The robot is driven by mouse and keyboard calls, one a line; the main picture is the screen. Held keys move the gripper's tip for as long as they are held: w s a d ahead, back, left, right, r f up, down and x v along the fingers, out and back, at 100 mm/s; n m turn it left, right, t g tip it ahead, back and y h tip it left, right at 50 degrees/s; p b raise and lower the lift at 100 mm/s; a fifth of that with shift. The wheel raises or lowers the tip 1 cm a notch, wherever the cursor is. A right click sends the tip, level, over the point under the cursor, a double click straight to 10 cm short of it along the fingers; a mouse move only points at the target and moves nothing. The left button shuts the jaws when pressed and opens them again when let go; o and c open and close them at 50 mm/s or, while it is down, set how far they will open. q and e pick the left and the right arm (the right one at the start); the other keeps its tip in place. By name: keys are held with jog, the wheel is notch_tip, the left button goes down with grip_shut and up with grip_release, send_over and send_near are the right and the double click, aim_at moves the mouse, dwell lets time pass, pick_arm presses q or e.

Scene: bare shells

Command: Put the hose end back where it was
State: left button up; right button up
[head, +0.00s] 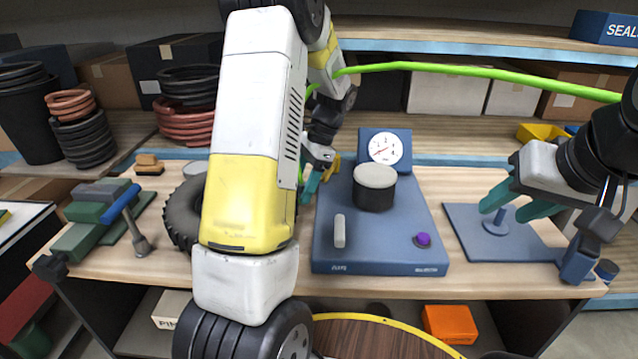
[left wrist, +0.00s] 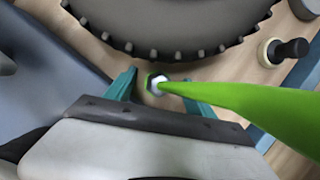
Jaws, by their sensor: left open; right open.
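The green hose (head: 450,68) runs from the upper right to behind my left arm in the head view. Its end is hidden there. In the left wrist view the hose (left wrist: 245,103) narrows to a small metal-tipped end (left wrist: 157,84) between the teal fingers. My left gripper (left wrist: 163,93) is open, with a finger on each side of the hose end. In the head view my left gripper (head: 318,178) is partly covered by my arm, left of the blue air unit (head: 330,225). My right gripper (head: 518,205) is open around or just above the post of a blue square stand (head: 480,240).
A black tyre (head: 180,222) lies behind my left arm and shows close in the left wrist view (left wrist: 180,25). The air unit carries a gauge (head: 385,149) and a black canister (head: 373,195).

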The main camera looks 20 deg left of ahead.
pick_arm(q)
grip_shut()
dwell(0.4)
